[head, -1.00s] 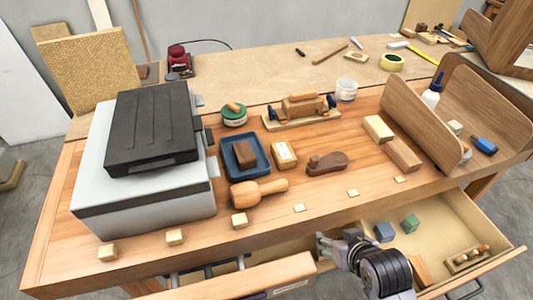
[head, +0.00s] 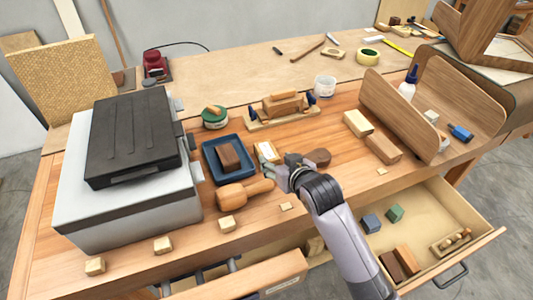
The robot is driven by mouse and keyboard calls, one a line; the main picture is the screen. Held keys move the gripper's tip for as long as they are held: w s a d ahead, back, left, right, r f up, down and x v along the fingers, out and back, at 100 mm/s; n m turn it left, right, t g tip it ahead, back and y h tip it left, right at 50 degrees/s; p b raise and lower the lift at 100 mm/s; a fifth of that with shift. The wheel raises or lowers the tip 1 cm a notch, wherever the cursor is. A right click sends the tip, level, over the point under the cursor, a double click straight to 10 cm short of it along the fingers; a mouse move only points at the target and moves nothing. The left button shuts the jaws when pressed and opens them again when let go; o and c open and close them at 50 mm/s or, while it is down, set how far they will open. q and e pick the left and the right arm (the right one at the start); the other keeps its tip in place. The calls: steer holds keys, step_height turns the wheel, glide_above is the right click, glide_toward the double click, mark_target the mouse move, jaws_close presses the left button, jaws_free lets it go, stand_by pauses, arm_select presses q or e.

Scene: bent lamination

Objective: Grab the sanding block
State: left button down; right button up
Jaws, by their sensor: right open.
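A small pale wooden block with a white patch on top (head: 267,150) lies on the workbench right of a blue tray; it may be the sanding block, but I cannot be sure. A dark brown block (head: 229,156) lies in the blue tray (head: 211,172). My right gripper (head: 274,168) is open, at the near right edge of the pale block, and its fingers cover part of it. I cannot tell whether they touch it. Its arm also partly hides a brown rounded tool (head: 319,156). My left gripper is out of view.
A wooden mallet (head: 245,194) lies just left of my right gripper. A grey case (head: 130,205) fills the left. Curved wooden panels (head: 398,115) stand right.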

mark_target(268, 154)
steer(key=shift+p+x, duration=0.5)
steer(key=shift+x, duration=3.75)
steer(key=shift+d, duration=0.15)
steer(key=shift+c, duration=0.2)
steer(key=c, duration=0.8)
steer(key=shift+o, duration=0.2)
